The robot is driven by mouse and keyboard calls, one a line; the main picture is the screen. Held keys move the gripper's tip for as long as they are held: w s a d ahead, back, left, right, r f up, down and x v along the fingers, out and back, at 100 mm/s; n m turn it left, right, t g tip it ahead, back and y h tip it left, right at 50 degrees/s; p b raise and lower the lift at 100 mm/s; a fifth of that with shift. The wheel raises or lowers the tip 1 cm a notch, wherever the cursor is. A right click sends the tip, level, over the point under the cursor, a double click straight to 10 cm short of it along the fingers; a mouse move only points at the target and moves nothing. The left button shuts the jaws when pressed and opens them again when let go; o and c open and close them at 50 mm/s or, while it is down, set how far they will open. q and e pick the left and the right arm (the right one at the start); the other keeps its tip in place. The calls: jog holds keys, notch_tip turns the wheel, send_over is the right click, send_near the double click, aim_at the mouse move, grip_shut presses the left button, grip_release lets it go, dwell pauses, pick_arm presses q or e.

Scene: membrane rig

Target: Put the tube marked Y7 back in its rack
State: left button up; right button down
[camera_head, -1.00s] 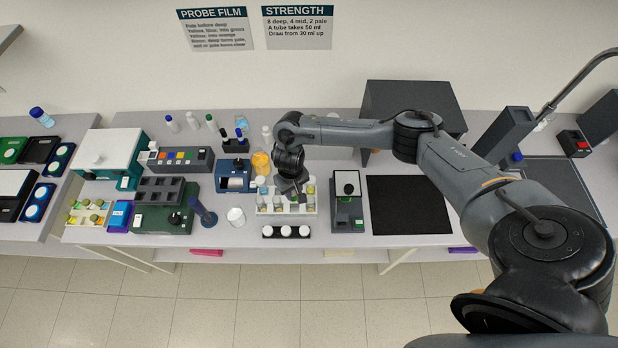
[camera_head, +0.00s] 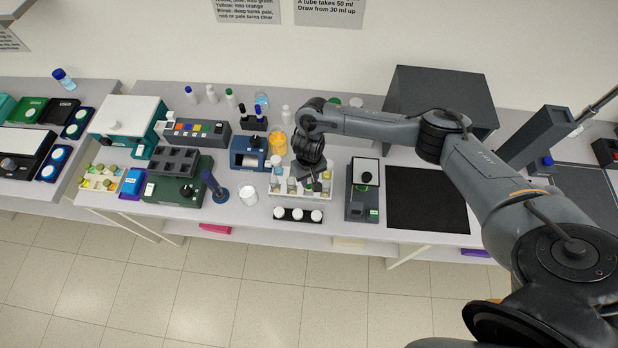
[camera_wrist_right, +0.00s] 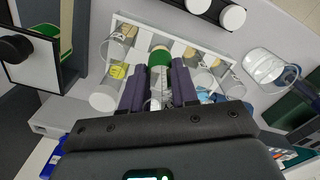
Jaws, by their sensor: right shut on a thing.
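My right gripper (camera_head: 314,184) is over the white tube rack (camera_head: 275,192) on the bench. In the right wrist view its two dark fingers (camera_wrist_right: 158,82) are shut on a clear graduated tube (camera_wrist_right: 157,92) with a green end (camera_wrist_right: 160,58). The held tube is among the other tubes of the rack (camera_wrist_right: 115,22); I cannot tell whether it is seated in a hole. A neighbouring tube carries a yellow label (camera_wrist_right: 117,71). No mark Y7 is readable on any tube. My left gripper is not in view.
Three white-capped pots on a black holder (camera_head: 298,215) stand in front of the rack. A device with a white plate (camera_head: 366,169) and a black mat (camera_head: 428,200) are to its right. A blue device (camera_head: 248,153) and a white cup (camera_head: 248,195) are to its left.

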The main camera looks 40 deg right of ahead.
aim_at(309, 187)
jog(key=shift+f+b, duration=0.8)
jog(key=shift+f, duration=0.05)
jog(key=shift+f+b, duration=0.5)
jog(key=shift+f, duration=1.65)
jog(key=shift+f, duration=0.3)
jog(key=c, duration=0.8)
grip_release()
